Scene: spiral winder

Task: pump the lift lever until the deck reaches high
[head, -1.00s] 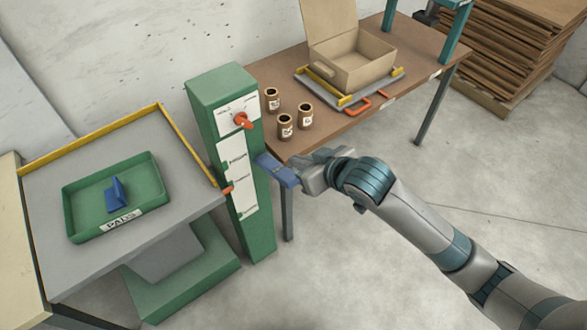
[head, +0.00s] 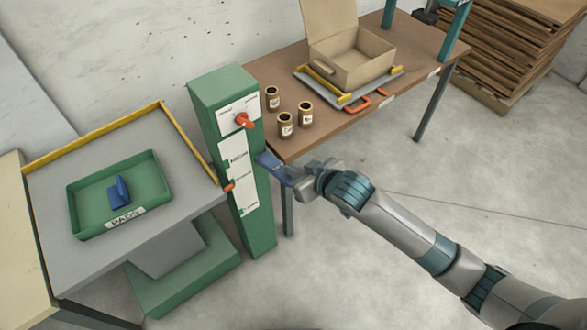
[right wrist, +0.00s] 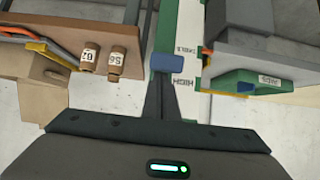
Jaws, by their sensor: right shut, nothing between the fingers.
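The green lift column (head: 235,90) stands at centre. An orange handle (head: 243,121) is on its upper white panel. Below is a white scale; the right wrist view shows its HIGH mark (right wrist: 185,83) and TABLE mark (right wrist: 184,50). The grey deck (head: 160,253) is left of the column. My right gripper (head: 268,162), with blue tips, is shut and empty, just right of the scale and below the orange handle. In its wrist view the blue tip (right wrist: 168,63) overlaps the column; contact cannot be told. My left gripper is out of view.
A green PADS tray (head: 158,167) holding a blue pad (head: 119,192) rests on the deck. A brown table (head: 300,147) behind my right gripper holds small brown jars (head: 285,125) and an open carton (head: 360,67). Floor at the lower right is free.

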